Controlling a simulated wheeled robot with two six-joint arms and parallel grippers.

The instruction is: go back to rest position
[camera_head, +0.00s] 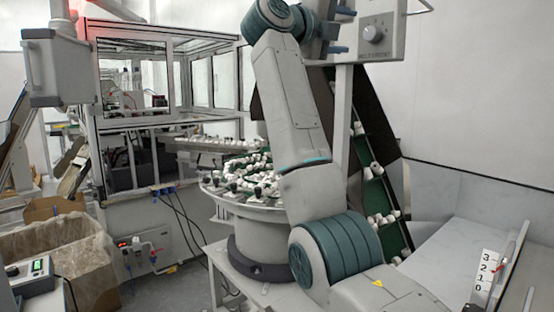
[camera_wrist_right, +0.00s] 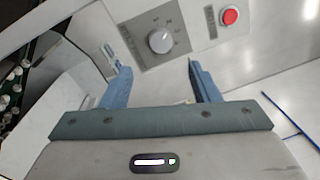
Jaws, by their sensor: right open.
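My right gripper (camera_head: 341,30) is raised at the top of the head view, beside the grey control box (camera_head: 388,50) with a round knob (camera_head: 374,33). In the right wrist view my right gripper (camera_wrist_right: 160,82) has its two blue fingers wide apart with nothing between them. The knob (camera_wrist_right: 160,40) shows beyond the fingertips, with a gap that I cannot measure. A red button (camera_wrist_right: 229,16) is to the right of the knob. My right arm stands bent across the middle of the head view. My left gripper is not in view.
A round feeder bowl (camera_head: 245,200) with many white caps stands behind my arm. A green conveyor (camera_head: 372,190) carrying caps rises at its right. A framed glass enclosure (camera_head: 165,90) is at the back left. A large open box (camera_head: 60,250) stands at the left front.

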